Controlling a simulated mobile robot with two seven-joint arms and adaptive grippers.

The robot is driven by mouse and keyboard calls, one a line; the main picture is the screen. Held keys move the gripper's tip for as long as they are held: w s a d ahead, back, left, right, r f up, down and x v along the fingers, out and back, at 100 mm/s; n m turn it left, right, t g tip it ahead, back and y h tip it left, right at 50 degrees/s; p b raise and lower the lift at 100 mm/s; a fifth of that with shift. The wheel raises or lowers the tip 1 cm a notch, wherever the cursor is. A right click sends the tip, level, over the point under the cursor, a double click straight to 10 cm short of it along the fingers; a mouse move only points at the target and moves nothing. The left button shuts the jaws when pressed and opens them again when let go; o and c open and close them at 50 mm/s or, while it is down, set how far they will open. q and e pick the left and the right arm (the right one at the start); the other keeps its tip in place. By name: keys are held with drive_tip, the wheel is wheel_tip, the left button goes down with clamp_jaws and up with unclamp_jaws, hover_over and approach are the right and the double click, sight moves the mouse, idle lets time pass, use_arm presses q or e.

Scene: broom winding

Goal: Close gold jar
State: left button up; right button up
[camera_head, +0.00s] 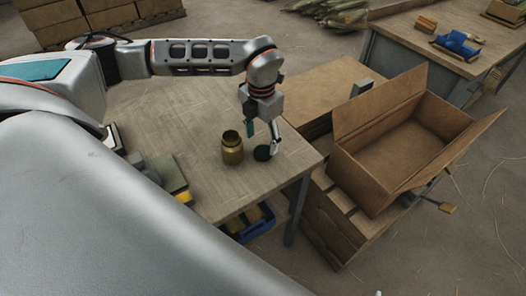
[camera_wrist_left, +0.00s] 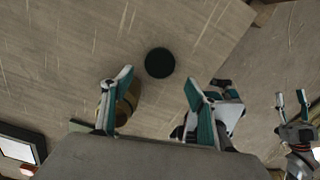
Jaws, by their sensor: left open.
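The gold jar (camera_head: 232,150) stands upright on the wooden table with its mouth open and uncovered. A dark round lid (camera_head: 262,153) lies flat on the table just right of the jar, near the table's edge. My left gripper (camera_head: 263,141) is open and empty, pointing down above the lid. In the left wrist view the lid (camera_wrist_left: 159,62) shows just beyond and between the two fingertips, and the jar (camera_wrist_left: 129,101) is partly hidden behind the left finger. My right gripper (camera_wrist_left: 291,108) shows at the right of that view, its fingers apart and empty.
An open cardboard box (camera_head: 395,150) stands on stacked wood right of the table. Small blocks (camera_head: 172,175) lie at the table's near left. A blue bin (camera_head: 255,222) sits beneath the table. The tabletop behind the jar is clear.

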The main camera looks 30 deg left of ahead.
sight(262, 152)
use_arm(q)
drive_tip(key=shift+w+a+f+p, duration=0.1)
drive_tip(key=shift+w+f+p, duration=0.05)
drive_tip(key=shift+f, duration=1.15)
drive_tip(key=shift+w+f+p, duration=0.1)
drive_tip(key=shift+f+p, duration=0.05)
drive_tip(key=shift+f, duration=1.1)
drive_tip(key=c, duration=0.9)
